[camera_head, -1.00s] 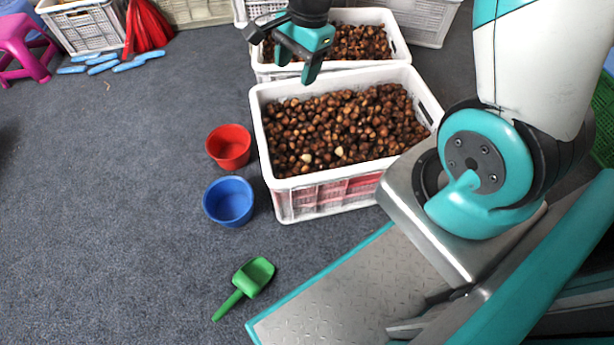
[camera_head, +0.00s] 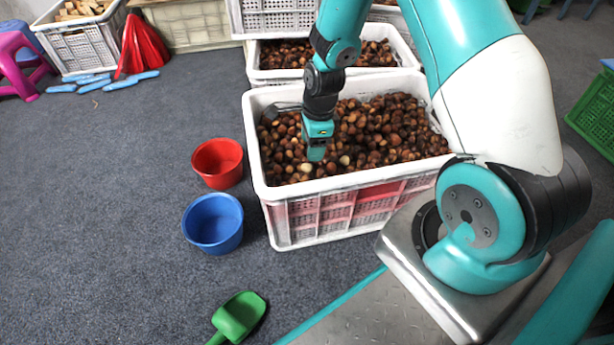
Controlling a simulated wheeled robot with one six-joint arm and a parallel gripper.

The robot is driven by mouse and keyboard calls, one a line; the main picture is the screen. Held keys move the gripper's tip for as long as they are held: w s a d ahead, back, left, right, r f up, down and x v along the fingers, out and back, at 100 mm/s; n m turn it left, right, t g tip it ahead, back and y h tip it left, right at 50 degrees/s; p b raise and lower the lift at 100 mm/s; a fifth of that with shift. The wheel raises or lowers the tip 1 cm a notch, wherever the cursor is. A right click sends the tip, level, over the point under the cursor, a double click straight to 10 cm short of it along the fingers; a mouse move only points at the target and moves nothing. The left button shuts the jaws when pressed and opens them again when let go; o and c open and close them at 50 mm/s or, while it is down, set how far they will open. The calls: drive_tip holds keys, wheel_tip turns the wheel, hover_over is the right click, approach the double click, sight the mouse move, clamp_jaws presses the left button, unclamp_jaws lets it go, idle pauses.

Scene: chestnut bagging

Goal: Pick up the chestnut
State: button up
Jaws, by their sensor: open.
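Brown chestnuts (camera_head: 390,130) fill the near white crate (camera_head: 262,200) in a heap. Two pale chestnuts lie near its front: one pale chestnut (camera_head: 305,168) is just left of my gripper, and another pale chestnut (camera_head: 344,160) is just right of it. My gripper (camera_head: 316,157) is open and points down over the front left part of the heap. Its tips are at or just above the chestnuts; I cannot tell whether they touch. Its jaws hide the chestnuts right behind them, and nothing shows held in them.
A second crate of chestnuts (camera_head: 285,53) stands behind. A red bowl (camera_head: 218,163), a blue bowl (camera_head: 213,224) and a green scoop (camera_head: 238,317) are on the grey floor left of the near crate. A magenta stool (camera_head: 14,55) stands far left.

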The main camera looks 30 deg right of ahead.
sight(308, 166)
drive_tip(key=f+b, duration=0.1)
drive_tip(key=f, duration=0.1)
drive_tip(key=f+b, duration=0.4)
drive_tip(key=f, duration=0.1)
drive_tip(key=shift+w+a+f, duration=0.1)
drive_tip(key=shift+w+a, duration=0.2)
drive_tip(key=shift+a, duration=0.05)
drive_tip(key=c, duration=1)
